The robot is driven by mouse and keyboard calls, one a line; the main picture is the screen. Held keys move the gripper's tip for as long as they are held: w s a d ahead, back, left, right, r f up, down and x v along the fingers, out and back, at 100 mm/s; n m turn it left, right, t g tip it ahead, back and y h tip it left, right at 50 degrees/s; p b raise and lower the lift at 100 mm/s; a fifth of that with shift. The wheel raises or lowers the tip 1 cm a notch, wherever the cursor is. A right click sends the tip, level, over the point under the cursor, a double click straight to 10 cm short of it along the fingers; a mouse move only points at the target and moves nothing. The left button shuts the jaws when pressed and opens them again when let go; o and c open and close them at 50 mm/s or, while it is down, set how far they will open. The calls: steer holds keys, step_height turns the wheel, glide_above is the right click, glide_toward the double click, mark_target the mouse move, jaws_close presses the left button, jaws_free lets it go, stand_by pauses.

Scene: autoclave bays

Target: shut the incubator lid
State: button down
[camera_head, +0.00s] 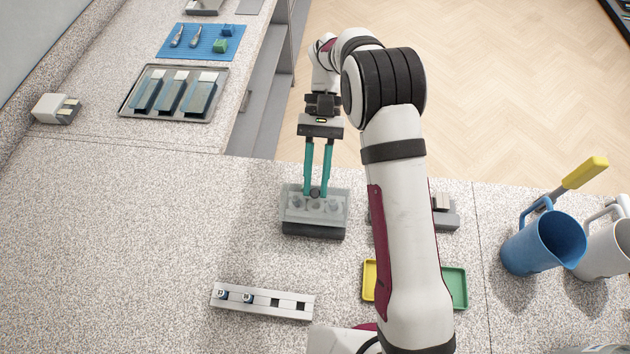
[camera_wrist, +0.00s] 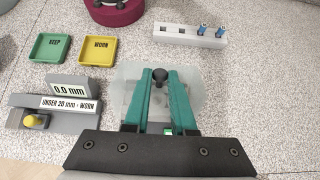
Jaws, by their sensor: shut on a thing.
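The incubator (camera_head: 313,232) is a small dark-based box on the speckled counter, mid-picture in the head view. Its translucent lid (camera_head: 335,212) lies over it, and pale round shapes show through. In the wrist view the lid (camera_wrist: 125,92) is a clear pale plate with a dark round knob (camera_wrist: 160,76). My gripper (camera_head: 317,190) comes from the far side with two long teal fingers. In the wrist view the fingers (camera_wrist: 161,82) are closed on the knob, one on each side. I cannot tell whether the lid's edges touch the base all round.
A grey gauge reading 0.0 mm (camera_wrist: 70,88) stands beside the incubator, with green (camera_wrist: 48,48) and yellow (camera_wrist: 97,50) trays nearby. A white rack (camera_head: 262,301) lies in front. A blue jug (camera_head: 540,245) stands right. The counter left of the incubator is clear.

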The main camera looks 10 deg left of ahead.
steer(key=shift+w+f+g, duration=0.35)
steer(key=shift+w+g, duration=0.25)
steer(key=shift+g, duration=0.2)
steer(key=c, duration=0.7)
jaws_free()
steer(key=shift+c, duration=0.2)
